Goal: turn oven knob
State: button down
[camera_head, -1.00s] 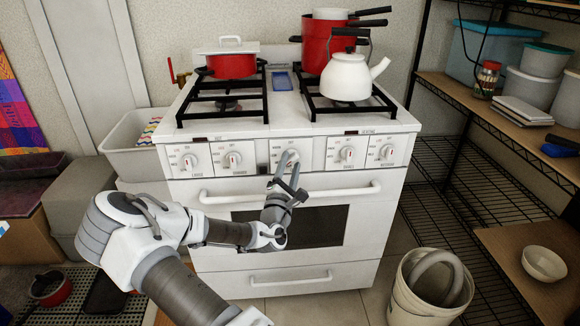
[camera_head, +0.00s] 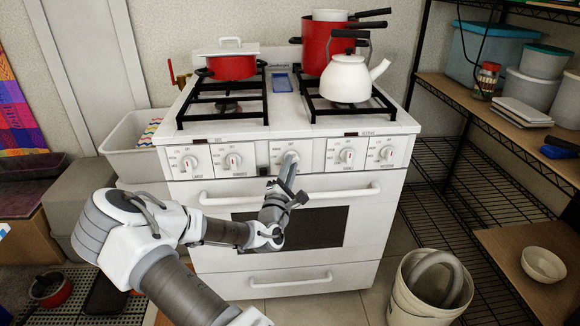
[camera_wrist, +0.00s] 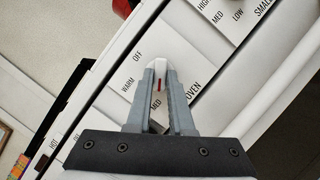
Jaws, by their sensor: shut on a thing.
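The white stove (camera_head: 222,265) stands ahead with a row of several knobs on its front panel. My gripper (camera_head: 289,160) is at the middle knob, with the arm coming up from the lower left. In the wrist view my gripper (camera_wrist: 160,70) has its two grey fingers closed on the white oven knob (camera_wrist: 160,66), which has a red mark. The fingers hide most of the knob. Printed words OFF, WARM, MED and OVEN show on the panel (camera_wrist: 190,50) around it. The red mark lies between the fingertips.
The oven door handle (camera_head: 345,191) runs just below the knobs, close to my wrist. A white kettle (camera_head: 345,78) and red pots (camera_head: 231,67) stand on the burners. A bucket (camera_head: 405,300) stands on the floor at right, beside wire shelves (camera_head: 455,165).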

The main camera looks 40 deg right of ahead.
jog(key=m+y, duration=0.2)
jog(key=m, duration=0.4)
jog(key=r+m+g+y+b, duration=0.1)
jog(key=m+y, duration=0.2)
jog(key=m, duration=0.4)
jog(key=m+g+y+b, duration=0.1)
jog(key=m+y, duration=0.1)
jog(key=m, duration=0.4)
jog(key=shift+s+d+r+y, duration=0.2)
jog(key=shift+d+y, duration=0.1)
jog(key=shift+d, duration=0.05)
jog(key=shift+r+m+y+b, duration=0.1)
jog(key=shift+m+y+b, duration=0.3)
jog(key=shift+m+b, duration=0.45)
jog(key=c, duration=0.8)
grip_release()
